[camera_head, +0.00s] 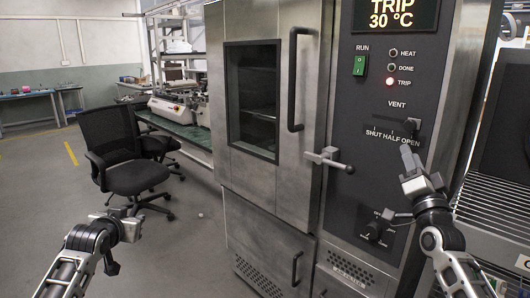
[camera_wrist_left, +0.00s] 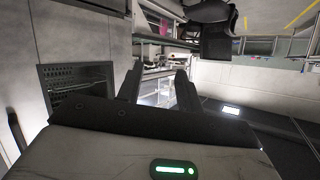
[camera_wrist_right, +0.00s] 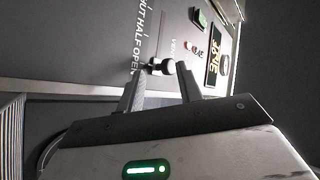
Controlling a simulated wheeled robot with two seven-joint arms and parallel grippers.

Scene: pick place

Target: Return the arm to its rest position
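My left gripper (camera_head: 128,228) is out in front of the cabinet at the lower left, clear of things. In the left wrist view its two fingers (camera_wrist_left: 160,85) stand apart with nothing between them. My right gripper (camera_head: 407,152) is close to the control panel, just below the vent knob (camera_head: 410,126). In the right wrist view its fingers (camera_wrist_right: 160,75) are apart, with the vent knob (camera_wrist_right: 161,67) showing at the gap between the tips. I cannot tell whether they touch it. The knob sits at the OPEN end of the vent scale.
The steel cabinet (camera_head: 262,190) has a shut door with a long handle (camera_head: 294,80) and a latch (camera_head: 328,159) sticking out. Its display (camera_head: 393,15) reads TRIP 30 °C, with a red TRIP lamp lit. An office chair (camera_head: 125,160) stands left; the floor nearby is open.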

